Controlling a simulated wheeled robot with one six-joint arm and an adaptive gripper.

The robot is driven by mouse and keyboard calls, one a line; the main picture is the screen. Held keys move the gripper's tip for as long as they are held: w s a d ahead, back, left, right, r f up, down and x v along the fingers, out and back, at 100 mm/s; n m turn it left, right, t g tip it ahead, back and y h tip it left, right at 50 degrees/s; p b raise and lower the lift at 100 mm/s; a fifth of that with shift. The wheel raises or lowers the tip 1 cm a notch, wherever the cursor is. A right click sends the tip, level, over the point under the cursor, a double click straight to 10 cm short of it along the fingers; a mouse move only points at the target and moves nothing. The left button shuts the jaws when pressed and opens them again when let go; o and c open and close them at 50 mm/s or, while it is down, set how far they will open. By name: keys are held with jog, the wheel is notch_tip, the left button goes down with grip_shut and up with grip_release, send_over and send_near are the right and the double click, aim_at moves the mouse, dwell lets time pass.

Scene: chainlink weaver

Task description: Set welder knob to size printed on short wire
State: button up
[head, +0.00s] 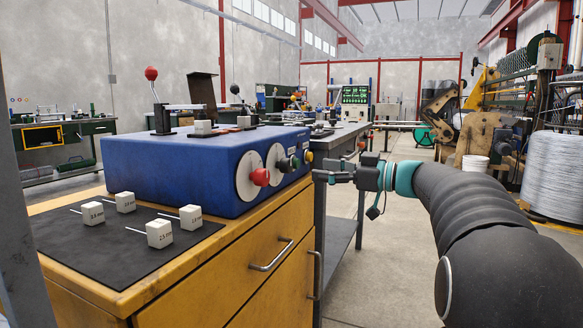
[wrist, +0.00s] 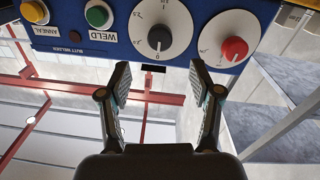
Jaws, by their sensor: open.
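The blue welder (head: 205,160) stands on a wooden cabinet. Its front has a red knob (head: 261,177) and a black knob (head: 283,165), each on a white dial. In the wrist view the black knob (wrist: 159,39) lies ahead between the fingers, upside down, with the red knob (wrist: 234,48) to its right. The dial numbers are too small to read surely. White blocks with thin wires lie on a dark mat (head: 110,250); one (head: 159,234) seems marked 2.5 mm, another (head: 93,213) 3.6 mm. Which wire is short I cannot tell. My gripper (head: 319,176) is open, empty and apart from the panel.
Green (wrist: 97,14) and yellow (wrist: 34,11) buttons sit beside the black knob. Cabinet handles (head: 271,256) stick out below the panel. A grey workbench (head: 345,135) stands behind my gripper. The floor to the right is open, with a wire spool (head: 553,175) beyond.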

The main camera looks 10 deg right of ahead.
aim_at(290, 166)
jog(key=x, duration=0.9)
jog(key=shift+w+p, duration=0.1)
jog(key=shift+p, duration=0.25)
jog(key=c, duration=1.1)
jog(key=shift+c, duration=0.2)
